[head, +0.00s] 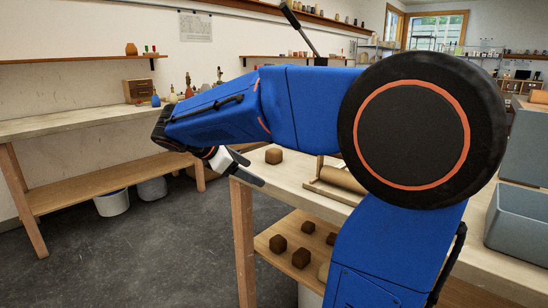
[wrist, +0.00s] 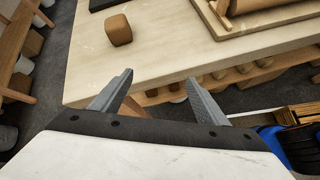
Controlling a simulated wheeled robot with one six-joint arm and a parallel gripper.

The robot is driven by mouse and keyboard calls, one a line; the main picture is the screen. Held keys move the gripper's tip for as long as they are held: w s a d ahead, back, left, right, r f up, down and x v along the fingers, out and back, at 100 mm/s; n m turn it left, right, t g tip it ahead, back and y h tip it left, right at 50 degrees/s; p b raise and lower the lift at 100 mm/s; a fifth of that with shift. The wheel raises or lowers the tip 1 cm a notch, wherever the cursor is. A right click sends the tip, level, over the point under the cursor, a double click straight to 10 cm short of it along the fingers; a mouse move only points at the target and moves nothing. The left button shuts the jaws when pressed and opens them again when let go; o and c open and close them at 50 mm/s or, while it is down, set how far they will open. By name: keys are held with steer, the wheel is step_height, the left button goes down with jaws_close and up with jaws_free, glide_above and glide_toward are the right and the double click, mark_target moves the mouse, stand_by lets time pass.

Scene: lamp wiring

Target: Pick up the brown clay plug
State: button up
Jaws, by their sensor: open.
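A brown clay plug (wrist: 119,30), a small block with rounded edges, sits on the pale worktop in the wrist view. It also shows in the head view (head: 274,156), near the worktop's left end. My gripper (wrist: 163,84) is open and empty, with its two grey fingers apart. In the wrist view the plug lies beyond the fingertips and a little to the left, with a gap of bare tabletop between. In the head view my gripper (head: 252,171) is close to the worktop's left corner, partly hidden by my blue arm.
A rolling pin (head: 342,179) lies on a board to the right of the plug. Several brown blocks (head: 278,243) rest on the shelf below the worktop. A long side bench (head: 60,123) stands at the left.

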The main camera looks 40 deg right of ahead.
mark_target(274, 155)
steer(key=w+r+n+h, duration=0.3)
steer(key=w+r, duration=0.2)
steer(key=w, duration=0.3)
steer(key=shift+g, duration=0.3)
steer(key=x, duration=1.8)
steer(key=shift+w+d+r, duration=0.1)
steer(key=shift+w+r, duration=0.05)
steer(key=shift+w, duration=0.05)
steer(key=c, duration=1.4)
steer(key=shift+c, duration=0.2)
steer(key=shift+r, duration=0.15)
